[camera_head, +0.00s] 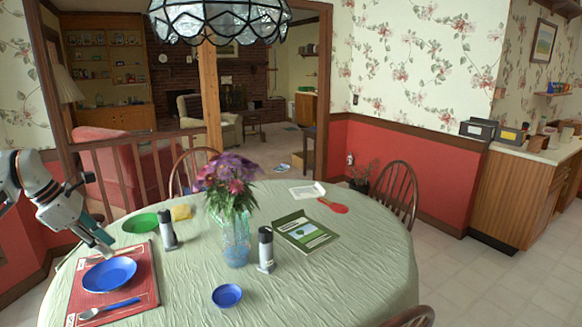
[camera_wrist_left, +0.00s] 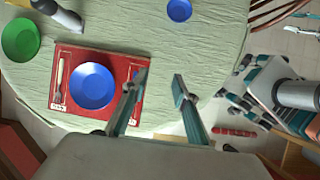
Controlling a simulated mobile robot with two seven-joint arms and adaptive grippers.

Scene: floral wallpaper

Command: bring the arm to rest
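My left gripper (camera_head: 98,243) comes in from the left and hangs above the table, over the far edge of the red placemat (camera_head: 143,285) and close to the blue plate (camera_head: 109,273). In the left wrist view its two fingers (camera_wrist_left: 160,80) are apart with nothing between them, so it is open and empty. The blue plate (camera_wrist_left: 92,86) lies beside the fingers there. My right gripper is out of the head view. Parts of mine (camera_wrist_left: 270,90) show at the right of the wrist view, but I cannot make out right fingertips.
The round table (camera_head: 330,290) has a green cloth. It holds a flower vase (camera_head: 236,240), two grey-and-black cylinders (camera_head: 168,232) (camera_head: 265,250), a small blue bowl (camera_head: 227,295), a green plate (camera_head: 140,223) and a book (camera_head: 305,231). Chairs (camera_head: 396,192) stand around.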

